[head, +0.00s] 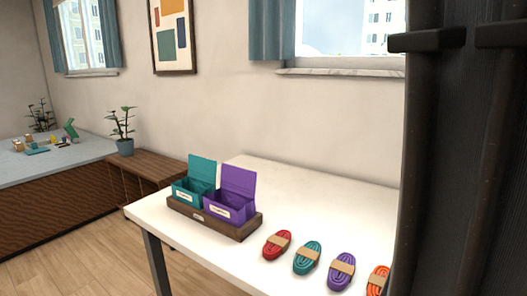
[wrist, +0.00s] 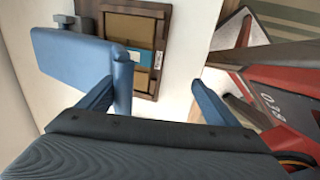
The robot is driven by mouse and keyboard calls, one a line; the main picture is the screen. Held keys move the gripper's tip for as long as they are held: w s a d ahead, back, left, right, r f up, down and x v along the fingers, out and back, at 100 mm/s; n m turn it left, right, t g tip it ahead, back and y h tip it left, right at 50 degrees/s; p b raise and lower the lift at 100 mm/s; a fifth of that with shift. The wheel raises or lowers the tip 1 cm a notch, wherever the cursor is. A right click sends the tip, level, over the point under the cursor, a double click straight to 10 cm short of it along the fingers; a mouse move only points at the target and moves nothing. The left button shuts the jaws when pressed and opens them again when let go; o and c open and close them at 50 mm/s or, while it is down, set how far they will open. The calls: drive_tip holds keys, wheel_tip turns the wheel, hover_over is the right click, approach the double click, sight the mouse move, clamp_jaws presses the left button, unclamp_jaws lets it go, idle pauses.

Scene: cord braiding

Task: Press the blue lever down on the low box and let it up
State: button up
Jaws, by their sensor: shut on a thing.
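The blue lever (wrist: 72,57) is a broad flat bar at the upper left of the wrist view, with its turned end near my left finger. My gripper (wrist: 152,84) shows two blue fingers with space between them; it is shut on the lever, though the exact contact is hard to see. Beyond it lies a low brown wooden box (wrist: 147,12) with a framed top and a small blue-and-white label. A grey bracket (wrist: 78,24) stands beside the box, close to the lever. None of these shows in the head view, where a dark column fills the right side.
On the white table (head: 270,170), a wooden tray (head: 230,231) holds open teal (head: 190,190) and purple (head: 229,204) boxes. Red (head: 275,248), teal (head: 306,260), purple (head: 341,274) and orange (head: 378,281) cord bundles lie in front. Red-and-dark parts fill the wrist view's right.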

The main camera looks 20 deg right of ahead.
drive_tip(key=shift+r+p, duration=2.1)
drive_tip(key=shift+r, duration=0.25)
